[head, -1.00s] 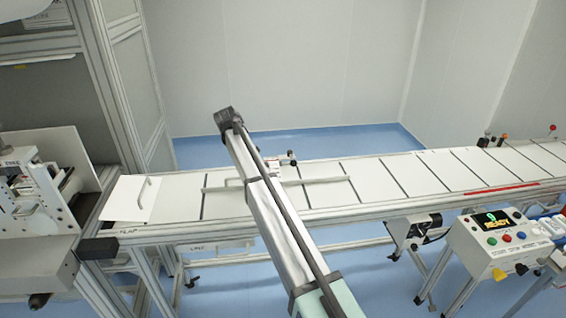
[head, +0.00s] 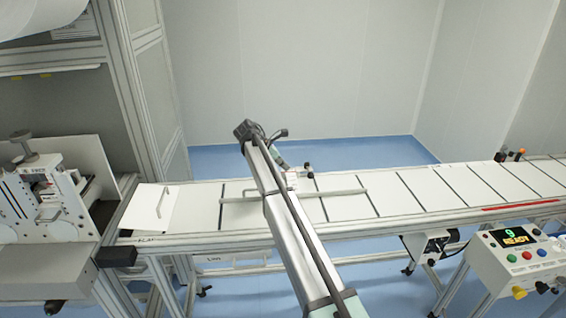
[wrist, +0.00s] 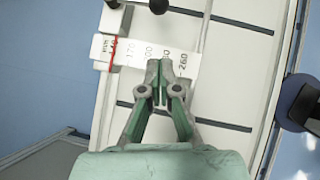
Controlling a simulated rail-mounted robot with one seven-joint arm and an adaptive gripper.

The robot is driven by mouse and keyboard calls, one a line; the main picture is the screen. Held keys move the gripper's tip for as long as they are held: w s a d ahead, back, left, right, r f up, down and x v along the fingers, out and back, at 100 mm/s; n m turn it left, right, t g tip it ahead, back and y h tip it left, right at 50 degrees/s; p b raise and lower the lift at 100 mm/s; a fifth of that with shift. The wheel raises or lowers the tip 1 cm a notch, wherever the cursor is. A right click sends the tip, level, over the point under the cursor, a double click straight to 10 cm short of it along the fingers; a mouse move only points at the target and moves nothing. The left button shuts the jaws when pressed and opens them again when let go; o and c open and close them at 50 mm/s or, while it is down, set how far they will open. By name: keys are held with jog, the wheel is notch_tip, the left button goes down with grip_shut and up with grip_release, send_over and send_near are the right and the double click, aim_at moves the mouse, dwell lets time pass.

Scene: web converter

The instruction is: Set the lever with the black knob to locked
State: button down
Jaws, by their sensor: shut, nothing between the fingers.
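A small black knob (wrist: 158,5) shows at the top edge of the wrist view, beyond my fingertips; any lever under it is cut off. A dark knob (head: 307,168) also stands by the guide bar in the head view; I cannot tell whether it is the same one. My gripper (wrist: 160,90) is shut and empty, over the white conveyor panels near a numbered scale strip (wrist: 155,54) with a red mark. I cannot tell whether the fingertips touch anything. In the head view my arm hides most of the gripper.
The conveyor bed (head: 410,188) runs across the view with a guide bar (head: 335,193) on it. A control box (head: 520,255) reading READY stands at right. Dark and orange knobs (head: 519,154) stand along the far edge. A machine (head: 40,205) fills the left.

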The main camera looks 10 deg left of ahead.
aim_at(309, 172)
jog(key=p+x, duration=0.2)
jog(key=x, duration=0.4)
jog(key=shift+d+f, duration=0.15)
jog(key=shift+f, duration=0.05)
jog(key=shift+w+d+f+p, duration=0.1)
jog(key=shift+w+d+p, duration=0.2)
jog(key=shift+d, duration=0.2)
jog(key=shift+w+d+f+p, duration=0.1)
jog(key=shift+w+d+p, duration=0.05)
jog(key=shift+w+d, duration=0.3)
jog(key=shift+w+d+f, duration=0.2)
jog(key=shift+w+d, duration=0.1)
jog(key=shift+d, duration=0.35)
jog(key=shift+s, duration=0.15)
